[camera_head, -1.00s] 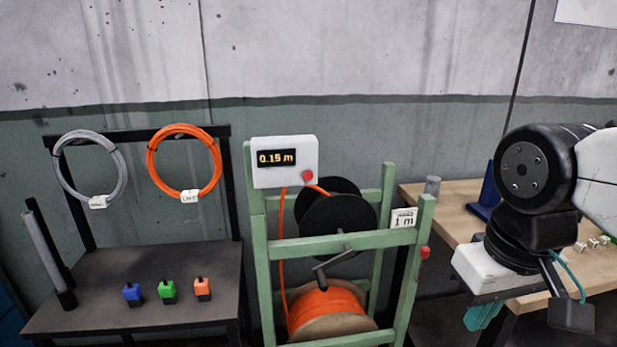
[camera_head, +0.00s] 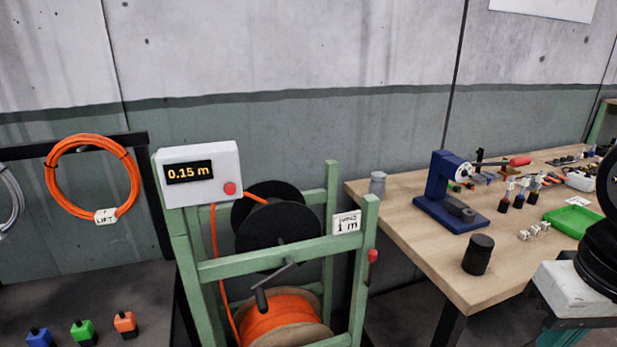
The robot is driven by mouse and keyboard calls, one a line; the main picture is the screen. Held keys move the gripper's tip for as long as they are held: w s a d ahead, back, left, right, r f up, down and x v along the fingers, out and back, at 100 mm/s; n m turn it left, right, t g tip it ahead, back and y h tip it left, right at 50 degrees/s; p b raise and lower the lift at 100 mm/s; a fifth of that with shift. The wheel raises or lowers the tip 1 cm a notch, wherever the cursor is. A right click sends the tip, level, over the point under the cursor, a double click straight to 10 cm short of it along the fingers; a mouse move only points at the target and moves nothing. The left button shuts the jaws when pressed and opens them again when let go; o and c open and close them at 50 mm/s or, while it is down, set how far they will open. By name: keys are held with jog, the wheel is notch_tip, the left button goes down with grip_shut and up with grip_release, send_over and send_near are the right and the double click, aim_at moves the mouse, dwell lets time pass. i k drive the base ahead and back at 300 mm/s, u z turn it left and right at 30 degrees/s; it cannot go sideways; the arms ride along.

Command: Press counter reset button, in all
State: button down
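The counter box (camera_head: 200,172) is white and sits on top of the green cable winding frame (camera_head: 270,255), left of the picture's middle. Its display (camera_head: 188,172) reads 0.15 m. The red reset button (camera_head: 229,188) is at the lower right of the box face, and nothing touches it. My gripper is mostly cut off at the right edge; its white body (camera_head: 575,290) shows there, far to the right of the counter box. Its fingertips are not clearly visible.
A black drum (camera_head: 272,225) and an orange cable spool (camera_head: 285,318) are in the frame. A wooden workbench (camera_head: 400,205) at right holds a blue press (camera_head: 447,195), a black cylinder (camera_head: 478,254) and a green tray (camera_head: 574,219). A dark table with small coloured blocks stands at left.

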aim_at(229, 188)
jog(key=z, duration=0.25)
jog(key=k, duration=0.85)
jog(key=u, duration=0.95)
jog(key=i, duration=0.5)
jog(key=u, duration=0.05)
